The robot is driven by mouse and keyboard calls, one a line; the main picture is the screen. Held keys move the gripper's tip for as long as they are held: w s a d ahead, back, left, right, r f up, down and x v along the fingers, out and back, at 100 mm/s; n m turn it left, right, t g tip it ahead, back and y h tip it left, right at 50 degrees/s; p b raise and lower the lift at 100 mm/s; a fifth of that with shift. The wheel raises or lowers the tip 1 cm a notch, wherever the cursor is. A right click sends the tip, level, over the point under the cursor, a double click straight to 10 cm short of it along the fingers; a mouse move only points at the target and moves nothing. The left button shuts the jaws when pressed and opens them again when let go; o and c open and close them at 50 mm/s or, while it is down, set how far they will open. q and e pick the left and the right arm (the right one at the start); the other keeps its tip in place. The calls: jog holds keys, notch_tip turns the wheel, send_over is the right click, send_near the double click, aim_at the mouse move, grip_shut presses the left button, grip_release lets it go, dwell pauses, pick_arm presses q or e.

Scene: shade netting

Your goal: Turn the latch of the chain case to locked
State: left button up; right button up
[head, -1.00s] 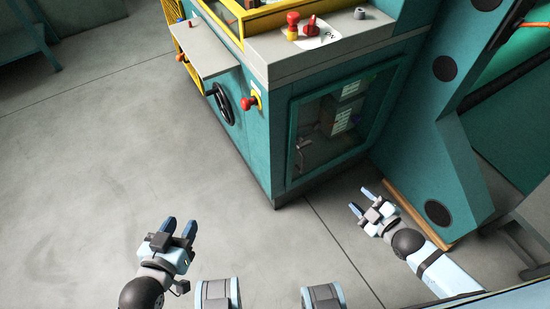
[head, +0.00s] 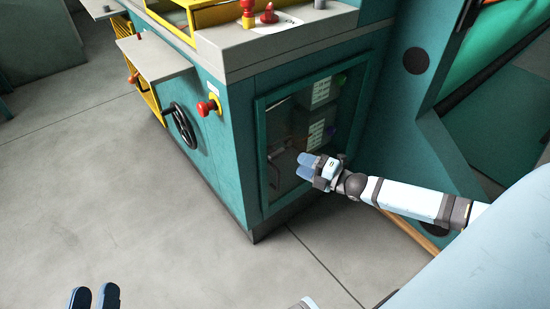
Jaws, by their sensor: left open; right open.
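The teal machine cabinet (head: 240,145) stands in the middle of the head view. Its front has a dark see-through panel (head: 285,125) in a teal frame, which may be the chain case. A thin grey bent handle (head: 273,170) shows at the panel's left side; I cannot tell whether it is the latch or how it is turned. My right gripper (head: 305,167) is open, in front of the panel's lower part, just right of the handle; I cannot tell if it touches anything. My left gripper (head: 94,296) is open and empty at the bottom left edge, over the floor.
A black handwheel (head: 181,127) and a red-knobbed yellow switch (head: 208,106) are on the cabinet's left side. A grey shelf (head: 151,54) juts out there. Red controls (head: 268,15) sit on top. Teal machine framing (head: 410,120) stands at right. The floor at left is clear.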

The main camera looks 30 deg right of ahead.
aim_at(280, 156)
jog(key=b+x, duration=0.2)
jog(key=x, duration=0.5)
jog(key=shift+w+a, duration=0.15)
jog(key=shift+w, duration=0.2)
pick_arm(q)
jog(key=shift+s+d+r+t+h, duration=0.15)
jog(key=shift+d+r+t+h, duration=0.15)
jog(key=shift+d+r+h, duration=0.35)
pick_arm(e)
jog(key=shift+w+a, duration=0.35)
jog(key=shift+w, duration=0.3)
pick_arm(q)
jog(key=shift+a, duration=0.1)
pick_arm(e)
jog(key=shift+c, duration=0.3)
grip_shut()
